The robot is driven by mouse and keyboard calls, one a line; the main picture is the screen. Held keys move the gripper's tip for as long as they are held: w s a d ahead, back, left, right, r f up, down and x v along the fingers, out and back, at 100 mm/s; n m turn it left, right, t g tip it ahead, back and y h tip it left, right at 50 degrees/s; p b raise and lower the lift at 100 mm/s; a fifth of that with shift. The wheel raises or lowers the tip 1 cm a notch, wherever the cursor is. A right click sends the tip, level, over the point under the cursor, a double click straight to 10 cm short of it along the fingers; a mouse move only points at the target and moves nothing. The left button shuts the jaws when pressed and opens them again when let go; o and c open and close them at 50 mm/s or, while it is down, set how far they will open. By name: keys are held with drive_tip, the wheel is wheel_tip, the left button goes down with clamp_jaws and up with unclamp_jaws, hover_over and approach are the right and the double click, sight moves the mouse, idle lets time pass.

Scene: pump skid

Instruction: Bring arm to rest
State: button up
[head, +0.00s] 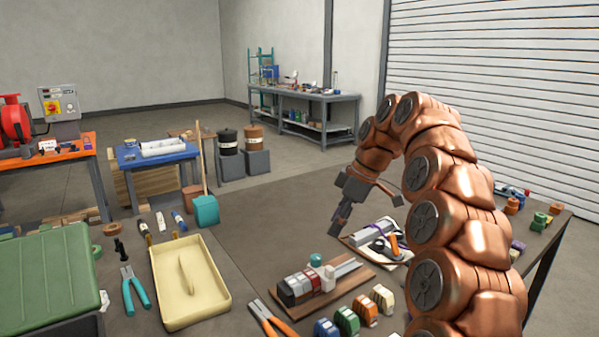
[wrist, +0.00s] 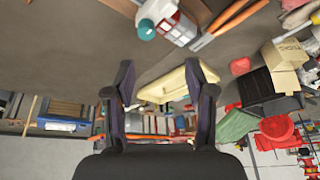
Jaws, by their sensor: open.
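My copper-coloured arm rises at the right of the head view and bends over toward the middle of the bench. My gripper (head: 343,215) hangs above the bench with its fingers pointing down, near a board with grey and orange parts (head: 378,240). In the wrist view my gripper (wrist: 165,95) shows two dark fingers spread apart with nothing held between them. The cream tray (wrist: 172,88) shows beyond the fingers.
The cream tray (head: 190,312) and a green case (head: 45,275) stand at the left of the bench. A wooden board with a terminal block (head: 315,285), teal pliers (head: 133,290), orange-handled pliers (head: 270,318) and several coloured spools (head: 347,320) lie close by.

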drive_tip(key=s+f+m+g+h, duration=0.1)
drive_tip(key=s+m, duration=0.2)
drive_tip(key=s, duration=0.6)
drive_tip(key=s+f+m+h, duration=0.1)
drive_tip(key=s+f+m, duration=0.15)
drive_tip(key=s, duration=0.65)
drive_tip(key=s+d+f+m+g+h, duration=0.1)
drive_tip(key=s+d+f+m, duration=0.25)
drive_tip(key=s, duration=0.55)
drive_tip(key=s+d+f+m+h, duration=0.1)
drive_tip(key=s+d+f+m, duration=0.15)
drive_tip(key=s+f, duration=0.4)
drive_tip(key=s+d+f+m+g, duration=0.1)
drive_tip(key=s+d+f+m, duration=0.2)
drive_tip(key=s, duration=0.8)
drive_tip(key=s+p+v, duration=0.3)
drive_tip(key=p+v, duration=0.9)
drive_tip(key=v, duration=0.1)
drive_tip(key=shift+w+a+r+m+t+p, duration=0.35)
drive_tip(key=shift+w+r+t, duration=0.1)
drive_tip(key=shift+r, duration=0.25)
